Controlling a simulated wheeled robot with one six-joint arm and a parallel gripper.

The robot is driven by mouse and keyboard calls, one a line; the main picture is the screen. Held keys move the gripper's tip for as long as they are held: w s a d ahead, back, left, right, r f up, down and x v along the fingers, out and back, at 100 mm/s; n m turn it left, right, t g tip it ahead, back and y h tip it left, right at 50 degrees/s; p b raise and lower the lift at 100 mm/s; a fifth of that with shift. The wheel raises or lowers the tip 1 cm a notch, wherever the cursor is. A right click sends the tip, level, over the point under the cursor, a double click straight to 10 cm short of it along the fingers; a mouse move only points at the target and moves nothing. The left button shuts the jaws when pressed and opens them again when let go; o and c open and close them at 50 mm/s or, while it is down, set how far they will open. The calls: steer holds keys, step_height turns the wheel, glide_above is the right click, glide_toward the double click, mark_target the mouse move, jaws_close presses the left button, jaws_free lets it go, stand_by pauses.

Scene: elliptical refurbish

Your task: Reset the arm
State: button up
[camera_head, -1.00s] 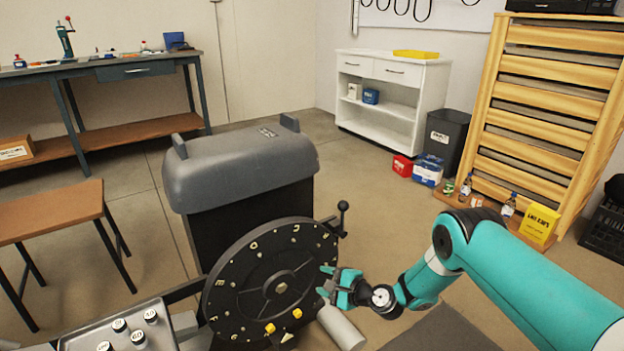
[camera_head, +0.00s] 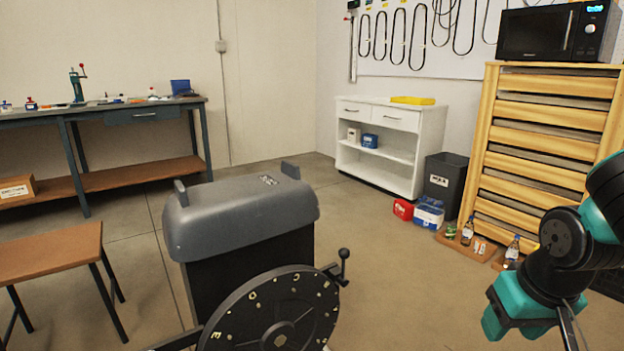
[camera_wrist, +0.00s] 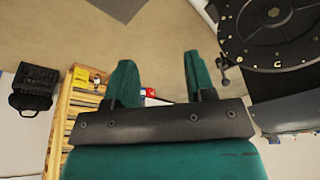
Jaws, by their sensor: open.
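My arm (camera_head: 555,255) is folded up at the right edge of the head view, in front of the wooden drawer cabinet. My gripper shows in the wrist view (camera_wrist: 158,82) with its two green fingers apart and nothing between them. It is clear of the black dial machine.
The black lettered dial (camera_head: 275,315) with a side lever stands at the bottom, below a grey-lidded machine (camera_head: 240,215). A wooden drawer cabinet (camera_head: 545,135) with a microwave (camera_head: 555,32) is at right. Open floor (camera_head: 410,280) lies between.

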steer(key=s+a+r+n+g+y+p, duration=0.2)
steer(key=s+a+r+n+g+y, duration=0.15)
steer(key=s+a+r+n, duration=0.6)
steer(key=s+a+r+m+p, duration=0.1)
steer(key=a+r+p, duration=0.1)
steer(key=r+p, duration=1)
steer(key=s+a+r+m+p, duration=0.1)
steer(key=s+a+r+p, duration=0.1)
steer(key=r+p, duration=1.1)
steer(key=shift+r+t, duration=0.35)
